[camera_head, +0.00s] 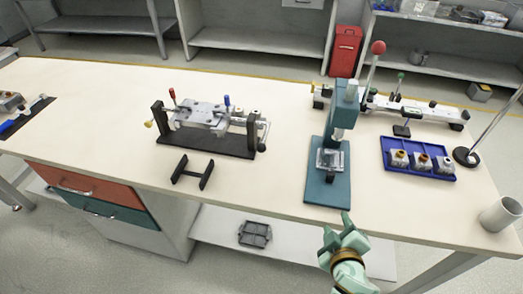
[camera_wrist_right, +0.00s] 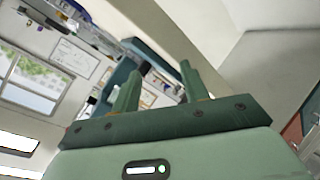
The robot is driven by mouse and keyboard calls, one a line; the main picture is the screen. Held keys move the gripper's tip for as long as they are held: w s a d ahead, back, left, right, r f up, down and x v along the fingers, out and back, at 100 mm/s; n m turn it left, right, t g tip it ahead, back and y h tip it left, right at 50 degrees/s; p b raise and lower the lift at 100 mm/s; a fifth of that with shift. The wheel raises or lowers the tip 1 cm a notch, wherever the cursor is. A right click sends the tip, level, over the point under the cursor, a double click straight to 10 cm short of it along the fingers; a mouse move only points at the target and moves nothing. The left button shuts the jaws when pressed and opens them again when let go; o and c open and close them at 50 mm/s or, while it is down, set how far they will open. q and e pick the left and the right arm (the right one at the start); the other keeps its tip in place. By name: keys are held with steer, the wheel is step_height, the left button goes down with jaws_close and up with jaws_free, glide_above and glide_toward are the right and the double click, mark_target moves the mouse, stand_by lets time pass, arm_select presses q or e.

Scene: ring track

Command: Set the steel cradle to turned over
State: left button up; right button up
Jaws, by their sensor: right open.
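The steel cradle (camera_head: 201,113) is a grey plate held between two dark posts on a black base, left of centre on the bench. It looks roughly level, with a red knob (camera_head: 172,93) and a blue knob (camera_head: 227,101) standing up from it. A yellow knob (camera_head: 149,124) is at its left end and a black knob (camera_head: 261,147) at its right end. My right gripper (camera_head: 341,228) is open and empty at the bench's front edge, well apart from the cradle. Its two fingers (camera_wrist_right: 160,70) show in the right wrist view. My left gripper is out of view.
A teal press (camera_head: 312,188) with a red-tipped lever stands between the gripper and the back rail. A black H-shaped stand (camera_head: 192,173) lies in front of the cradle.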

steer(key=w+a+r+n+t+y, duration=0.1)
steer(key=w+a+r+t+y, duration=0.1)
steer(key=w+a+r+t, duration=0.15)
steer(key=n+t+y, duration=0.1)
steer(key=n+y, duration=0.4)
steer(key=y, duration=0.1)
glide_toward(263, 151)
steer(key=x, duration=1.1)
steer(key=shift+w+a+f, duration=0.1)
steer(key=shift+w, duration=0.1)
jaws_close()
